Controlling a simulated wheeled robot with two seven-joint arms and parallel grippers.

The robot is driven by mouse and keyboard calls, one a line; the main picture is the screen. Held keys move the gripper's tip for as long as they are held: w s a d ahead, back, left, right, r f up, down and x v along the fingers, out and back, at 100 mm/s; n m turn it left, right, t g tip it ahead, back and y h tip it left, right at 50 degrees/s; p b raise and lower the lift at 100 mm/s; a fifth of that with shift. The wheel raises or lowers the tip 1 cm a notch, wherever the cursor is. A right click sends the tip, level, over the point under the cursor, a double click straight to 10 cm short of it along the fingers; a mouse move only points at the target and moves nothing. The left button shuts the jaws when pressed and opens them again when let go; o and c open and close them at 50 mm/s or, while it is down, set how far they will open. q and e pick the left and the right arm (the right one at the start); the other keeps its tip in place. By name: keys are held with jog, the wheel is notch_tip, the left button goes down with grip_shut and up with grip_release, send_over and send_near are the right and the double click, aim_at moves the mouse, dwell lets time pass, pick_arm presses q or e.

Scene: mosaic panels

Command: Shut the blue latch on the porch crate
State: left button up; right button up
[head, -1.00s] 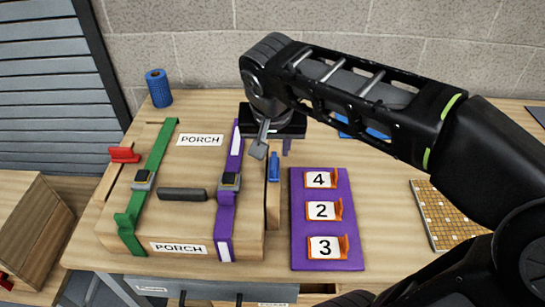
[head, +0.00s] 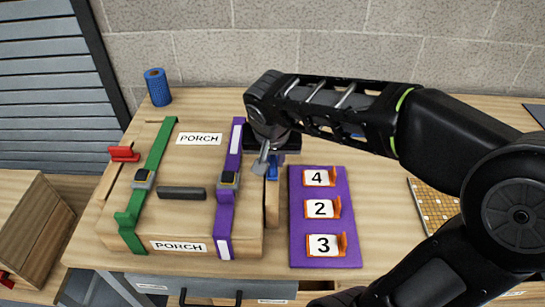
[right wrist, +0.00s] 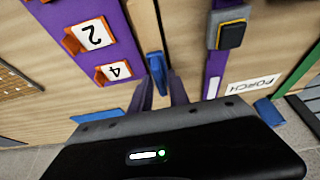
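The wooden porch crate (head: 190,225) lies on the table with two "PORCH" labels, a green strap (head: 157,165) and a purple strap (head: 230,165). The blue latch (head: 272,173) is at its right side, partly covered by my right gripper (head: 270,157). In the right wrist view the blue latch (right wrist: 155,65) shows just beyond and between the two fingertips of my right gripper (right wrist: 163,80). The fingers are apart; whether they touch the latch I cannot tell. A red latch (head: 124,153) sticks out at the crate's left side. My left gripper is not in view.
A purple panel (head: 297,225) with number tags 4, 2 and 3 on orange holders lies right of the crate. A blue cylinder (head: 158,87) stands at the back left. A yellow grid board (head: 432,212) lies at the right. A block wall (head: 200,40) is behind.

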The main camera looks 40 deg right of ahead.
grip_shut()
jog(key=shift+n, duration=0.5)
jog(key=n, duration=0.1)
jog(key=n+y, duration=0.1)
jog(key=shift+w+a+n+t+b, duration=0.1)
jog(key=shift+a+n+t+b, duration=0.1)
jog(key=shift+n+t+b, duration=0.15)
jog(key=n, duration=0.1)
jog(key=n+y, duration=0.1)
jog(key=n, duration=0.1)
jog(key=n+y+b, duration=0.1)
jog(key=n, duration=0.1)
jog(key=shift+a, duration=0.25)
jog(key=n, duration=0.2)
jog(key=n+y+b, duration=0.2)
jog(key=n, duration=0.1)
jog(key=shift+a+f+n, duration=0.1)
jog(key=shift+a+n, duration=0.2)
jog(key=shift+n, duration=0.05)
jog(key=shift+s+a+n+g+y+b, duration=0.1)
jog(key=shift+n+g+y+b, duration=0.25)
jog(key=shift+n, duration=0.5)
jog(key=shift+s+a+n+g+y+b, duration=0.1)
jog(key=shift+n+g+y+b, duration=0.25)
jog(key=shift+n, duration=0.5)
